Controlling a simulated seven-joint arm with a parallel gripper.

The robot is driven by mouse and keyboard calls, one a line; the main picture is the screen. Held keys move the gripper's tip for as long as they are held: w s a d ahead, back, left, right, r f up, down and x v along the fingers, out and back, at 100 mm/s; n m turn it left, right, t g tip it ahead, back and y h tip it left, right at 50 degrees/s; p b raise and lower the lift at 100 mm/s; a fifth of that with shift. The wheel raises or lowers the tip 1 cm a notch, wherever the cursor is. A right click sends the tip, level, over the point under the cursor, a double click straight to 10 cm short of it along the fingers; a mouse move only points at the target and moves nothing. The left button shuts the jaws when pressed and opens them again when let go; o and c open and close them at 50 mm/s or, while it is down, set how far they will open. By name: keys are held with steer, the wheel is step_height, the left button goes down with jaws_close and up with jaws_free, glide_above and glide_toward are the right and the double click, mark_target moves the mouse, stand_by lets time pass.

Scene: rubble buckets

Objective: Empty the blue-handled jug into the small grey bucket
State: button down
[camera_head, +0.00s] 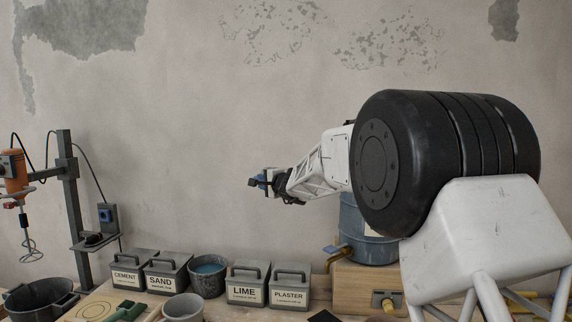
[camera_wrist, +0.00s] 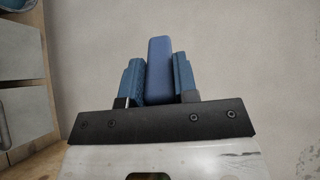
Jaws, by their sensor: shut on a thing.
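My gripper (camera_head: 260,180) is raised in front of the bare wall, well above the bench. In the wrist view its two blue-padded fingers (camera_wrist: 158,85) are shut on a blue bar (camera_wrist: 159,70), which looks like the jug's handle. I cannot make out a jug body in either view. A small light grey bucket (camera_head: 183,308) stands at the bench's front, partly cut off by the lower edge. Its inside is not clear. The gripper is apart from it, up and to the right.
A speckled dark grey bucket with blue liquid (camera_head: 208,275) stands between lidded bins marked SAND (camera_head: 165,272) and LIME (camera_head: 246,285). CEMENT and PLASTER bins flank them. A mixer stand (camera_head: 70,205) is at left, a blue drum with a tap (camera_head: 368,230) at right. The air around the gripper is free.

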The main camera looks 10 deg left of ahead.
steer(key=s+a+f+n+g+y, duration=0.1)
steer(key=s+a+f+n+g, duration=0.2)
steer(key=s+a+f, duration=0.4)
steer(key=s+a+f+n+g+y, duration=0.1)
steer(key=s+a+f+g, duration=0.3)
steer(key=a+f, duration=1.2)
steer(key=s+a+f+n+g+y, duration=0.1)
steer(key=s+a+f+n+g, duration=0.3)
steer(key=s+a+f, duration=0.7)
steer(key=shift+s+a+f+n+g+y, duration=0.3)
steer(key=shift+s+a+f, duration=0.15)
steer(key=shift+f, duration=0.25)
steer(key=shift+r, duration=0.15)
